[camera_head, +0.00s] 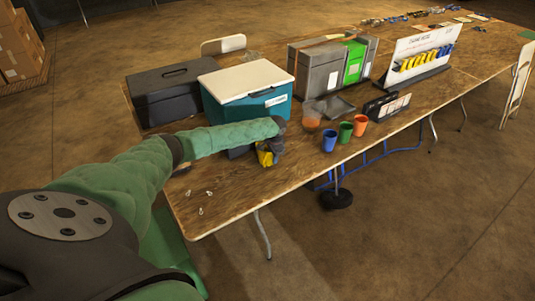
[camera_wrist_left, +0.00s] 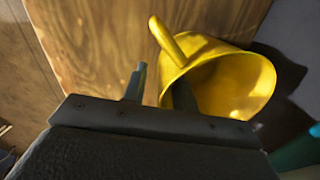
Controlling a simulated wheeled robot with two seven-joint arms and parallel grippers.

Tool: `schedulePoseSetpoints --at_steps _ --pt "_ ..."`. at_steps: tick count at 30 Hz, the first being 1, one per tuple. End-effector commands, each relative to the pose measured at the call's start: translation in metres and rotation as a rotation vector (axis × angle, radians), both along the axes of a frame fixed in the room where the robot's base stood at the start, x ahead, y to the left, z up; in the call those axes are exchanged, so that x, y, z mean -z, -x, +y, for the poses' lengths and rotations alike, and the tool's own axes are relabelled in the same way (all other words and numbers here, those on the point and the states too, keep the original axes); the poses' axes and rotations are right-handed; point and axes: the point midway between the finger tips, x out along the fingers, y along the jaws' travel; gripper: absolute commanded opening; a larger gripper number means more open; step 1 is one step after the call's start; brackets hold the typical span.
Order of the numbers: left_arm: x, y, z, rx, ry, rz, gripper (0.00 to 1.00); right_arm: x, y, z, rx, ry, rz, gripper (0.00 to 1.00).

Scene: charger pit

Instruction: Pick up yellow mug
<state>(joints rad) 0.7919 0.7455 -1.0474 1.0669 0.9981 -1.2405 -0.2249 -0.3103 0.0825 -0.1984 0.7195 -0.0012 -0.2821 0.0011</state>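The yellow mug (camera_head: 265,158) is near the table's front edge in the head view, partly hidden by my left gripper (camera_head: 273,147). In the left wrist view the yellow mug (camera_wrist_left: 236,82) appears tilted, its open mouth towards the camera and its handle at the upper left. My left gripper (camera_wrist_left: 160,88) is open at the rim. One finger overlaps the mug's mouth and seems to be inside it; the other is outside, with bare wood showing between that finger and the mug. My right gripper is not in view.
Blue (camera_head: 329,141), green (camera_head: 345,132) and orange (camera_head: 360,125) cups stand to the right on the wooden table (camera_head: 225,202). A teal cooler (camera_head: 246,92) and a dark toolbox (camera_head: 172,92) stand behind my arm. Small white items (camera_head: 201,211) lie at the front left.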

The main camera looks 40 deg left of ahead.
Motion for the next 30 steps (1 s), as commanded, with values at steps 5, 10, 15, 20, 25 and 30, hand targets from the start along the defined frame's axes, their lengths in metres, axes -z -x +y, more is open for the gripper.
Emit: schedulePoseSetpoints --at_steps 5,10,15,20,25,30 --pt "0.0001 0.0001 0.0003 0.000 0.000 0.000 0.22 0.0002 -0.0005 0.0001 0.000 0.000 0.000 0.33" --pt "0.0000 0.0002 0.0003 -0.001 0.000 0.000 0.00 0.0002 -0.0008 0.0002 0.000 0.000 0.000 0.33" --pt "-0.0005 -0.0001 0.0003 -0.001 0.000 0.000 0.00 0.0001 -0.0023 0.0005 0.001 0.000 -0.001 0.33" --pt "-0.0007 -0.0001 0.0004 -0.001 0.000 0.000 0.00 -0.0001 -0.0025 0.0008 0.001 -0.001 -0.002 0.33" --pt "-0.0022 -0.0001 0.0004 -0.001 0.000 0.000 0.00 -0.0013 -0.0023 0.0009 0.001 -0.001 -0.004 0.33" --pt "-0.0062 -0.0004 0.0003 -0.001 0.000 0.000 0.00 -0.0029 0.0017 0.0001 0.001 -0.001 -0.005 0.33"
